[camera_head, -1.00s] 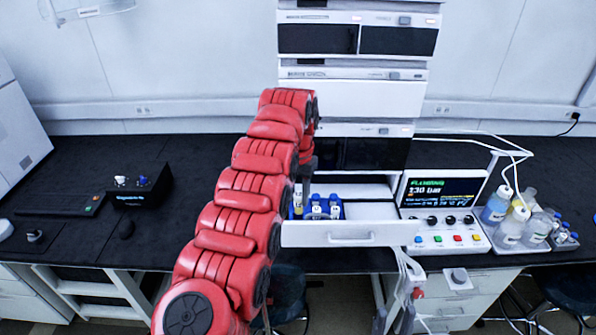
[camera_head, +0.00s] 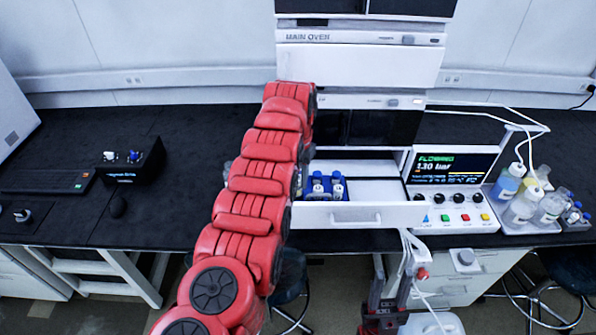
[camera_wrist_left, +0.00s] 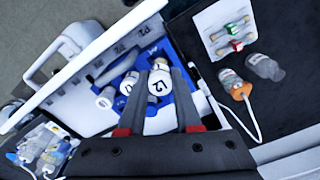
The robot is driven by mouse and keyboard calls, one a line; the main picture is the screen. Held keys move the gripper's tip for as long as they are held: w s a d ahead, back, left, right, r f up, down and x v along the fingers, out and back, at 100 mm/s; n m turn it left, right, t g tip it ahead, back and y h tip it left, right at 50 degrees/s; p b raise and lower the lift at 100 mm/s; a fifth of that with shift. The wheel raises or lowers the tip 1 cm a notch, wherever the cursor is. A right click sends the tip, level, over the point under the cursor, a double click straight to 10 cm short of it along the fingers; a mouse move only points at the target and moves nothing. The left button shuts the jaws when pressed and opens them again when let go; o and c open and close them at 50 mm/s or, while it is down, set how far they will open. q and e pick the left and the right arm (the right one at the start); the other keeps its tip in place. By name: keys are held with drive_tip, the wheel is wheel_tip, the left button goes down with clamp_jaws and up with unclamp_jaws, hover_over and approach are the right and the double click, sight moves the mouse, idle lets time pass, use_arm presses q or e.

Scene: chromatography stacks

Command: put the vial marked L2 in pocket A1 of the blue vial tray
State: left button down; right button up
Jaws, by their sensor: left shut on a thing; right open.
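The vial marked L2 (camera_wrist_left: 159,87) shows its white cap from above in the left wrist view. My left gripper (camera_wrist_left: 162,104) is shut on it. The cap looks larger than its neighbours; I cannot tell whether its base is inside a pocket. The blue vial tray (camera_wrist_left: 186,108) lies under and around it, with other white-capped vials in it. In the head view the tray (camera_head: 312,194) sits in the open drawer, its left part and my left gripper hidden behind my red arm. My right gripper (camera_head: 390,288) appears low in the head view, open.
The white drawer (camera_head: 355,215) stands open under the instrument stack (camera_head: 358,65). A control panel (camera_head: 455,218) stands right of it, then bottles (camera_head: 522,205). A black box (camera_head: 133,163) is at the left. The bench between box and arm is mostly clear.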

use_arm(q)
drive_tip(key=shift+f, duration=0.15)
idle(0.3)
drive_tip(key=shift+b, duration=0.5)
drive_tip(key=shift+b, duration=0.5)
drive_tip(key=shift+f+b, duration=0.65)
drive_tip(key=shift+f, duration=0.45)
